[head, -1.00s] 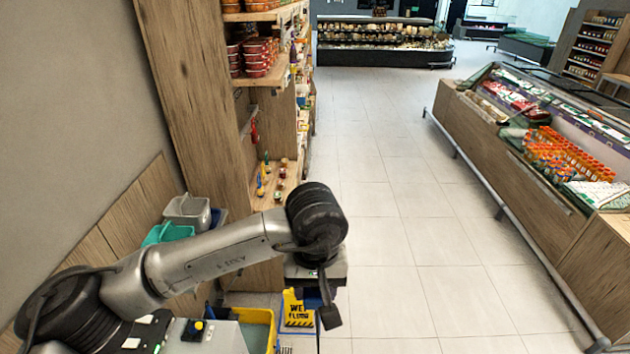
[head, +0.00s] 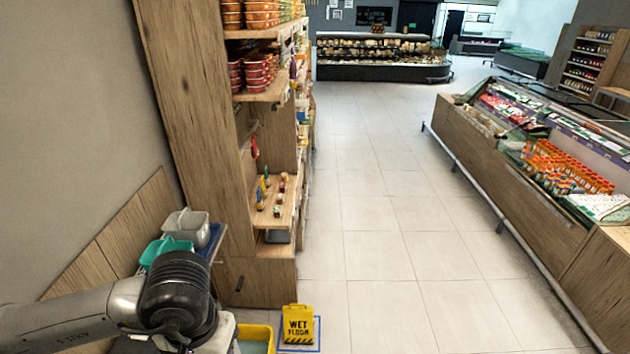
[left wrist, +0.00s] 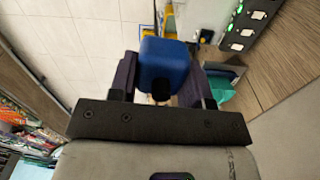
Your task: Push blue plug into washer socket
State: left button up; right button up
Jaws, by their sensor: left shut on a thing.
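In the left wrist view, a blue plug (left wrist: 166,62) with a dark round end is held between the dark fingers of my left gripper (left wrist: 165,75). The gripper is shut on it. A dark panel (left wrist: 247,30) with green lights and pale square fittings stands at the upper right of that view, apart from the plug. I cannot tell which fitting is the washer socket. In the head view, my left arm comes in at the lower left, and its gripper and the plug are hidden or out of frame. My right gripper is in no view.
A yellow wet floor sign (head: 298,325) stands on the tiles beside a yellow bucket (head: 254,338). A teal bin (head: 165,249) and a grey bin (head: 187,222) sit by the wall. A tall wooden shelf (head: 190,120) stands ahead. The aisle floor (head: 390,230) is clear.

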pick_arm(q)
jog(key=a, duration=0.2)
jog(key=a+n, duration=0.1)
jog(key=a, duration=0.1)
jog(key=shift+w+f, duration=0.2)
jog(key=shift+f, duration=0.1)
jog(key=shift+d, duration=0.1)
dwell(0.5)
jog(key=w+d+f+m, duration=0.1)
jog(key=d+f+m, duration=0.2)
jog(key=d+m, duration=0.5)
jog(key=d, duration=0.5)
jog(key=shift+w+d, duration=0.15)
jog(key=shift+d, duration=0.2)
jog(key=shift+f, duration=0.1)
jog(key=w+d+f+m, duration=0.4)
jog(key=f, duration=0.1)
jog(key=shift+w+f+m, duration=0.15)
jog(key=shift+f+m, duration=0.1)
jog(key=shift+m, duration=0.05)
jog(key=s+a+r+n, duration=0.6)
jog(key=a+r+n, duration=0.2)
jog(key=r, duration=0.3)
jog(key=shift+s, duration=0.3)
